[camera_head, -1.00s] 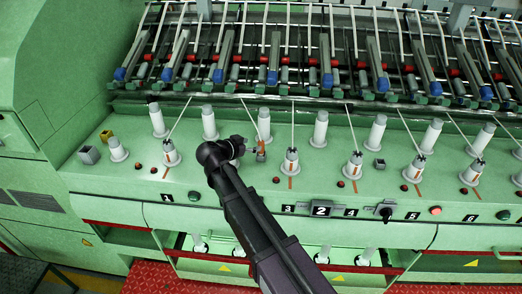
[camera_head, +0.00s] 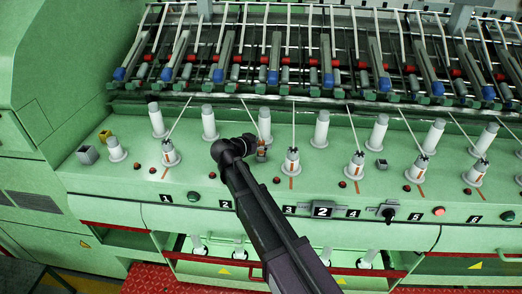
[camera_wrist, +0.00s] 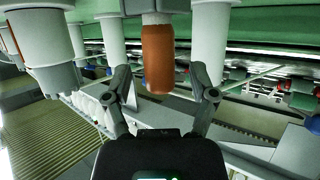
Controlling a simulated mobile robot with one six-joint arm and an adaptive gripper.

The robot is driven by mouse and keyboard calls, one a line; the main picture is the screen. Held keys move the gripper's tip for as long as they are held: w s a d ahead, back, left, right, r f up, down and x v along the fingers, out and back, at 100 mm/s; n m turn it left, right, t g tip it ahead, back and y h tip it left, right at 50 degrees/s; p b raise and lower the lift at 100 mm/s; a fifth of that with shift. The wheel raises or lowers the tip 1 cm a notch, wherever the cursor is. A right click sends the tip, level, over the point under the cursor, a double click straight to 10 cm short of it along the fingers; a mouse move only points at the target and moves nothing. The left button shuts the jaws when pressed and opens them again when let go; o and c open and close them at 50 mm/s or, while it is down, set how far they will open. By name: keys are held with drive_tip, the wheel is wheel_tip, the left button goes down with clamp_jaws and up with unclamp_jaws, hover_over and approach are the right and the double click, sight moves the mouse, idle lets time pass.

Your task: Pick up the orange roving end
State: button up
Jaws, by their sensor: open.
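The orange roving end (camera_wrist: 158,58) is a short, thick orange cylinder in the wrist view, attached to a paler piece at the top of the picture. It also shows small in the head view (camera_head: 261,153), just right of my dark wrist. My gripper (camera_wrist: 162,86) is open, with one finger on each side of the orange end in the picture. Gaps show on both sides, and I see no contact. I cannot tell how deep the orange end sits between the fingers. In the head view my arm hides part of that spindle position.
White bobbins (camera_head: 321,129) stand in rows on the green machine deck (camera_head: 235,185), close on both sides of my gripper. A white bobbin (camera_wrist: 210,42) is near the right finger in the wrist view. Thin white strands run up to the rollers behind.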

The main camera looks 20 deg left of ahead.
drive_tip(key=shift+c, duration=0.2)
clamp_jaws()
drive_tip(key=shift+r, duration=0.15)
idle(0.3)
wheel_tip(320, 180, up, 4)
drive_tip(key=p, duration=0.4)
drive_tip(key=s+a+p, duration=0.1)
drive_tip(key=s+a, duration=0.3)
drive_tip(key=s, duration=1.1)
drive_tip(key=shift+s+a+r, duration=0.2)
drive_tip(key=shift+r, duration=0.15)
